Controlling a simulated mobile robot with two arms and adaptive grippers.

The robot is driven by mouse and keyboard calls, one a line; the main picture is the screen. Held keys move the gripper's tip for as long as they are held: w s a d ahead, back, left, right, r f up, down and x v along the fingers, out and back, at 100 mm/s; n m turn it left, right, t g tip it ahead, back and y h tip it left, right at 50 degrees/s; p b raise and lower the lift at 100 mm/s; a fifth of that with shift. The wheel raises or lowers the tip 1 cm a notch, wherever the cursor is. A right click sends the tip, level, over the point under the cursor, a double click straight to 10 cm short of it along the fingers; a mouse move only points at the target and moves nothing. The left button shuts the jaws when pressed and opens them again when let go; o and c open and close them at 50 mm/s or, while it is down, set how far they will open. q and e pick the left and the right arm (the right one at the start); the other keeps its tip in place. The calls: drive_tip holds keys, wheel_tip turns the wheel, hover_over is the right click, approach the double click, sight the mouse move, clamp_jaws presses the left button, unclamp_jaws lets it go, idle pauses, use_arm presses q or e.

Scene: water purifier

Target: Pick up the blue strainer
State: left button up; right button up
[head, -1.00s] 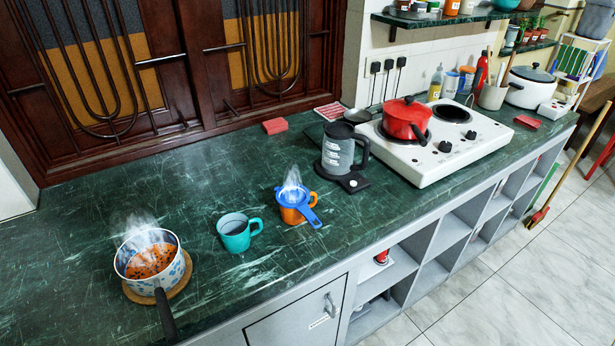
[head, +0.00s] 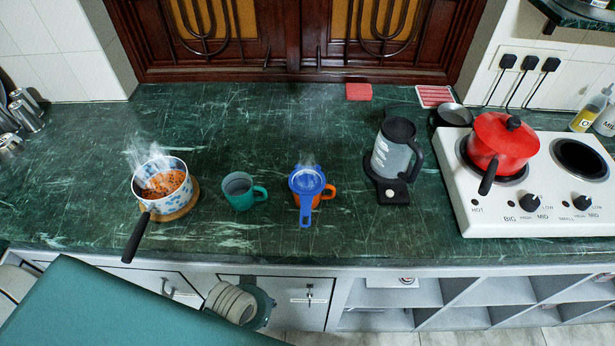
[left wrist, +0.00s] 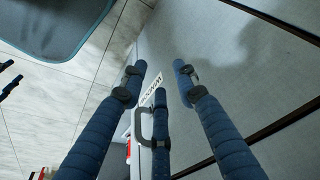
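The blue strainer (head: 305,182) rests on top of the orange mug (head: 329,192) near the middle of the counter. Its handle points toward the counter's front edge, and faint steam rises over its bowl. The mug is mostly hidden under it. My left gripper (left wrist: 160,69) shows in the left wrist view with its blue fingers spread and nothing between them. It faces a grey cabinet front, well away from the strainer. My right gripper is in neither view.
A teal mug (head: 239,192) stands left of the strainer. A steaming pan (head: 163,190) is on a round mat (head: 187,207). A grey kettle (head: 395,150) stands to the right, beside the stove (head: 545,215) with a red pot (head: 503,143). The counter (head: 250,130) behind the mugs is clear.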

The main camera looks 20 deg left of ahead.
use_arm(q)
drive_tip(key=w+d+r+g+h+p, duration=0.15)
drive_tip(key=r+h, duration=0.25)
drive_tip(key=r, duration=0.6)
drive_tip(key=w+d+r+t+h+p, duration=0.1)
drive_tip(key=w+d+r+h, duration=0.15)
drive_tip(key=r, duration=0.75)
drive_tip(key=n+h+p, duration=0.1)
drive_tip(key=n+h, duration=0.3)
drive_tip(key=n, duration=0.1)
approach(309, 221)
drive_tip(key=s+x, duration=0.1)
drive_tip(key=x, duration=0.5)
drive_tip(key=w+p+x, duration=0.1)
drive_tip(key=x, duration=0.1)
drive_tip(key=shift+d+r, duration=0.1)
drive_tip(key=shift+r, duration=0.05)
drive_tip(key=shift+d+f+p, duration=0.2)
drive_tip(key=shift+f+p, duration=0.05)
drive_tip(key=shift+p, duration=0.05)
drive_tip(key=shift+f, duration=0.1)
clamp_jaws()
